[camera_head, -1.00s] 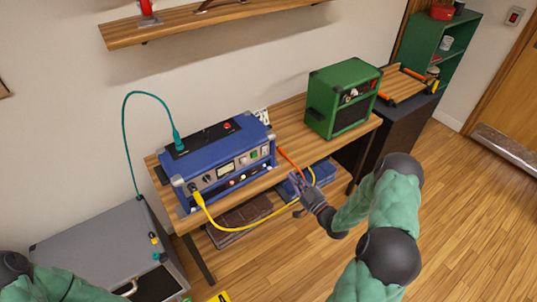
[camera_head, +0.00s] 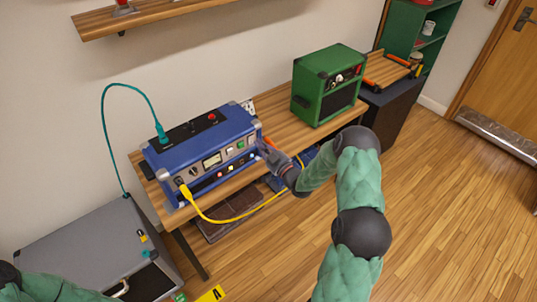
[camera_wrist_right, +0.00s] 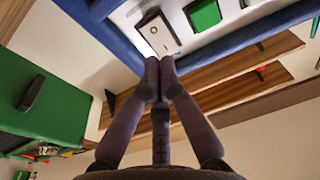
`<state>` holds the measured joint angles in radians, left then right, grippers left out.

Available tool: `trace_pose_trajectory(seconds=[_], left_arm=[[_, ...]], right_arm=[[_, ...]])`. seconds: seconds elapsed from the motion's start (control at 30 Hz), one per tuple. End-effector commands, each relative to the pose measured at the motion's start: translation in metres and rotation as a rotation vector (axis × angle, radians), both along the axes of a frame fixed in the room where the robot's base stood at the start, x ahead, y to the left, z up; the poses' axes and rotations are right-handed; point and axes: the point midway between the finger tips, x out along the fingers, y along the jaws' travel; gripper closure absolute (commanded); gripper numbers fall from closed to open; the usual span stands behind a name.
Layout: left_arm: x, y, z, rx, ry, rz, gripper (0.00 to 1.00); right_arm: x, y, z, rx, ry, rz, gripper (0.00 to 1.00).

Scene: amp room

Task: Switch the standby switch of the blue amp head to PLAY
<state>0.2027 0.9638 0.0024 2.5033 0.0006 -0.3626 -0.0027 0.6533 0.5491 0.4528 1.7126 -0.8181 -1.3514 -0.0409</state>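The blue amp head (camera_head: 200,134) stands on the wooden bench, its front panel of knobs, meter and coloured buttons facing me. In the right wrist view its blue frame (camera_wrist_right: 105,38) surrounds a pale panel with a green button (camera_wrist_right: 205,14) and a small light switch plate (camera_wrist_right: 158,33). My right gripper (camera_head: 264,146) is at the right end of the amp's front. In the wrist view its fingertips (camera_wrist_right: 159,72) are together, just below the plate; nothing shows between them. Whether they touch it I cannot tell. The switch's position is unclear. My left gripper is outside the frame.
A yellow cable (camera_head: 225,219) loops from the amp's front, and a teal cable (camera_head: 106,130) rises from its top. A green amp (camera_head: 328,84) stands to the right on the bench (camera_head: 283,117). A grey case (camera_head: 80,248) is at lower left. Open floor lies right.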

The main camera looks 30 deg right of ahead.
Motion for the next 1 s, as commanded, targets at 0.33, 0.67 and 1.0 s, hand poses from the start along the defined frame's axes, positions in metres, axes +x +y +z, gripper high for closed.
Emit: trace_pose_trajectory(seconds=[0.33,0.67,1.0], left_arm=[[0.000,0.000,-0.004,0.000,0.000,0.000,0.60],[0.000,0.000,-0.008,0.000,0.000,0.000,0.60],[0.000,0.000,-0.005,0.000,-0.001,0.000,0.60]], right_arm=[[0.017,0.002,0.002,0.001,0.000,0.000,1.00],[0.020,0.002,0.002,-0.001,-0.001,0.001,1.00],[0.028,0.003,0.009,-0.009,0.084,0.001,1.00]])
